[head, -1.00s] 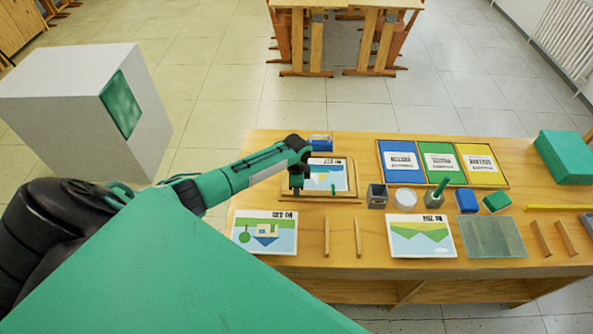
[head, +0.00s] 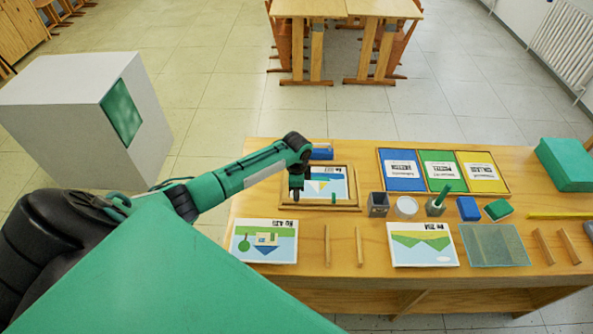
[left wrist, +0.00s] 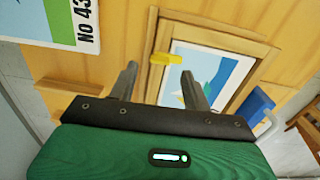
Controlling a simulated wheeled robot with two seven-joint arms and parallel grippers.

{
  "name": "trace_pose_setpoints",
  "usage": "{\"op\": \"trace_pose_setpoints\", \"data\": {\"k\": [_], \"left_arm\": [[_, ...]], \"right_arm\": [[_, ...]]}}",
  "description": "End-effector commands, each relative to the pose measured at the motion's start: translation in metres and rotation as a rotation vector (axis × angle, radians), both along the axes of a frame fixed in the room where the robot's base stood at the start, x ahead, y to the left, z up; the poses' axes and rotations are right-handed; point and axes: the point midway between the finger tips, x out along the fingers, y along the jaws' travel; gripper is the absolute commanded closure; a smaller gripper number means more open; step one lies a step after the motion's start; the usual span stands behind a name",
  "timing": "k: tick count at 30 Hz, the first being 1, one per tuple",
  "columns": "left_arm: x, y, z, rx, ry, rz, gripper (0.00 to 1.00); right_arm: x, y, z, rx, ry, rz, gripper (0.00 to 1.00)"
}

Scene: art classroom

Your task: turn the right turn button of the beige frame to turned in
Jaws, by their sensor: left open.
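The beige frame (head: 352,185) lies on the table with a landscape picture (head: 335,182) inside it; in the left wrist view its wooden edge (left wrist: 235,38) shows too. A yellow turn button (left wrist: 165,58) sits at the frame's edge in the left wrist view, just beyond and between my fingertips. I cannot tell whether it is turned in. A small green piece (head: 333,198) is on the frame's near bar. My left gripper (head: 296,196) points down over the frame's left near corner; its fingers (left wrist: 159,76) are apart with nothing between them. My right gripper is not in view.
A blue block (head: 321,152) stands behind the frame. A grey pot (head: 378,204), a white cup (head: 406,207) and a green brush pot (head: 436,206) stand to its right. Picture cards (head: 265,241) and wooden strips (head: 327,245) lie in front.

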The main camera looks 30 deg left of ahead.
Motion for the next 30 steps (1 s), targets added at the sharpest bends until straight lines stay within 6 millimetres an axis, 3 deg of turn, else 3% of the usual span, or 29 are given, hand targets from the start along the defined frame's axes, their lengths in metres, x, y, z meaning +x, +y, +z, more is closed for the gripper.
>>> {"op": "trace_pose_setpoints", "data": {"k": [9,15,30], "left_arm": [[0.001,0.0,0.066,0.0,-0.005,-0.001,0.51],[0.0,0.0,0.092,-0.001,-0.003,-0.001,0.51],[0.0,0.0,0.099,0.0,0.0,0.0,0.51]], "right_arm": [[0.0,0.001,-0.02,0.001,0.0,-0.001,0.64],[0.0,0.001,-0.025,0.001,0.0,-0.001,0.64],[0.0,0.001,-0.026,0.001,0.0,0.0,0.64]]}}
